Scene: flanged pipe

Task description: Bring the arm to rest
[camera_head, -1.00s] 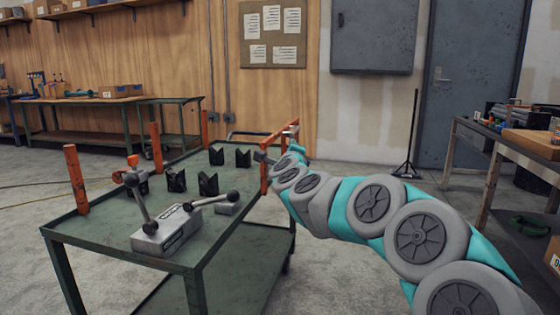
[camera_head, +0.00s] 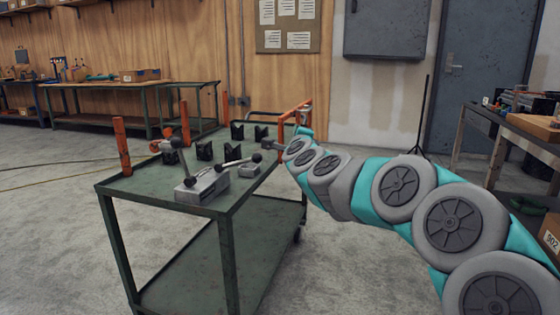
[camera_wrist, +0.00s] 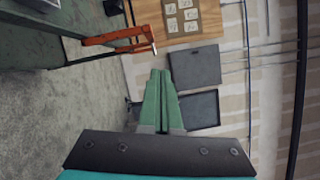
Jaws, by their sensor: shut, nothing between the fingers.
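My arm (camera_head: 402,187) reaches from the lower right of the head view toward the far right corner of the green cart. My gripper is mostly hidden behind my wrist in that view. In the wrist view my gripper (camera_wrist: 161,78) points toward the back wall, its two green fingers together and nothing between them. No workpiece is held. The fingers look clear of the orange cart post (camera_wrist: 118,37), which stands to their left in this turned view; the exact gap cannot be told.
The green cart (camera_head: 150,187) carries several black V-blocks (camera_head: 232,152) and a grey block with levers (camera_head: 202,188). Orange posts (camera_head: 121,146) rise at its corners. A workbench (camera_head: 535,143) stands at the right. Open floor (camera_head: 55,235) lies left of the cart.

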